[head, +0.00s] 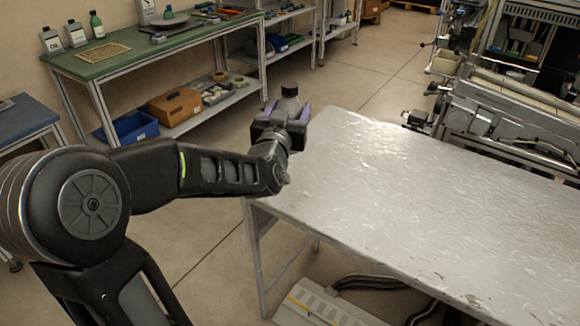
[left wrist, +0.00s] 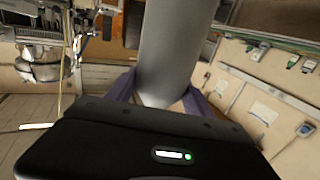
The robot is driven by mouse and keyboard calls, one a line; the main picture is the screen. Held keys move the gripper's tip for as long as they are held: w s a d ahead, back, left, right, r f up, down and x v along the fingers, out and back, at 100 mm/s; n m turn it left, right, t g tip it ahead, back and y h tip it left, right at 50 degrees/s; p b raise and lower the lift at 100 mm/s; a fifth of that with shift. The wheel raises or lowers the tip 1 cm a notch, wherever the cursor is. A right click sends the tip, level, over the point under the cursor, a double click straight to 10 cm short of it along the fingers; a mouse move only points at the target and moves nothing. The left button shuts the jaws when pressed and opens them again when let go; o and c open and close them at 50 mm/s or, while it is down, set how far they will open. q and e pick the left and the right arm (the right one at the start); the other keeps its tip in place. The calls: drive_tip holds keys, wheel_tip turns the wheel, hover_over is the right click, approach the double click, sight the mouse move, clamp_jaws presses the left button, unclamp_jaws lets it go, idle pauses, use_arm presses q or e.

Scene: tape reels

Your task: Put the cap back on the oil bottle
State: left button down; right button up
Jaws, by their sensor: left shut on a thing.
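My left gripper (head: 286,112), with purple fingers, is shut on a grey bottle-like thing (head: 290,104) with a darker narrow top. My right gripper is not in view.
The bare metal table (head: 420,190) stretches right. A green workbench (head: 130,50) at the back left carries a dark green bottle (head: 97,25) and pale containers (head: 51,41). A blue bin (head: 132,127) and a brown box (head: 175,106) sit on its lower shelf. Machinery (head: 510,120) stands at the right.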

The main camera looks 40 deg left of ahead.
use_arm(q)
wheel_tip(320, 180, down, 6)
drive_tip(key=shift+r, duration=0.15)
drive_tip(key=shift+f+b, duration=0.3)
drive_tip(key=shift+f, duration=1.55)
drive_tip(key=shift+f, duration=0.15)
drive_tip(key=c, duration=0.9)
unclamp_jaws()
drive_tip(key=shift+f, duration=0.1)
drive_tip(key=o, duration=0.5)
drive_tip(key=shift+r, duration=0.25)
